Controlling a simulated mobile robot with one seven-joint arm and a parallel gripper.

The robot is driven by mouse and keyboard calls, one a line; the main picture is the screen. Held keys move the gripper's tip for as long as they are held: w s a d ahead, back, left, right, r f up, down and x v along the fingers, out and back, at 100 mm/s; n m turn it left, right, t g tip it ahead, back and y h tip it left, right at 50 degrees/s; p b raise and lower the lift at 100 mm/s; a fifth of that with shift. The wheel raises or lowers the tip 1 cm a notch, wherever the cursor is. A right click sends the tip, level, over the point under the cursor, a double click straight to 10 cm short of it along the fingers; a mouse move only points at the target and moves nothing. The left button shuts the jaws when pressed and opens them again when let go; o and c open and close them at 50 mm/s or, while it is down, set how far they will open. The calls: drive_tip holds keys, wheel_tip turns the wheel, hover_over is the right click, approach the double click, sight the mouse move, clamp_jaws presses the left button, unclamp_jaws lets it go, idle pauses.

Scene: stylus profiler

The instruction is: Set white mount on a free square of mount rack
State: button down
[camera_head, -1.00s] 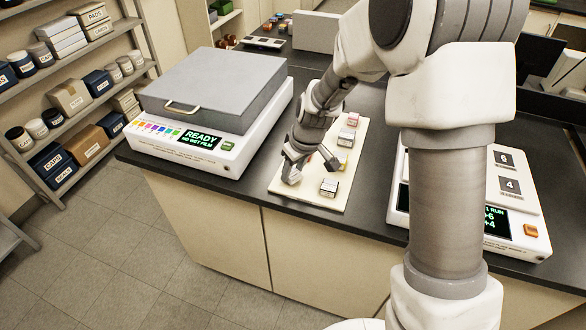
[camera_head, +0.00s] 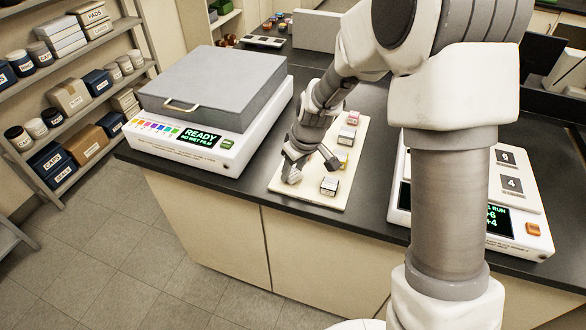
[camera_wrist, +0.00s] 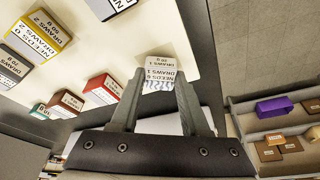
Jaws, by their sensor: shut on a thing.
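The white mount (camera_wrist: 160,72) is between my fingertips in the wrist view, with printed lettering on its faces. My gripper (camera_wrist: 158,90) is shut on it. In the head view my gripper (camera_head: 311,172) is low over the front left part of the cream mount rack (camera_head: 308,197), and the white mount is hard to make out there. In the wrist view the rack (camera_wrist: 190,22) lies behind the held mount. I cannot tell whether the mount touches the rack.
Other mounts stand on the rack: a dark one (camera_head: 329,186) near the front, a yellow one (camera_head: 342,160), a grey one (camera_head: 346,135) and a red one (camera_head: 353,117). A white instrument with a grey lid (camera_head: 215,85) stands left; another device (camera_head: 517,225) stands right.

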drive_tip(key=shift+f+b, duration=0.3)
drive_tip(key=shift+f, duration=0.1)
drive_tip(key=shift+c, duration=1.6)
unclamp_jaws()
drive_tip(key=shift+c, duration=0.4)
drive_tip(key=shift+r, duration=0.1)
drive_tip(key=p+v, duration=0.3)
drive_tip(key=v, duration=0.4)
drive_tip(key=shift+p, duration=0.3)
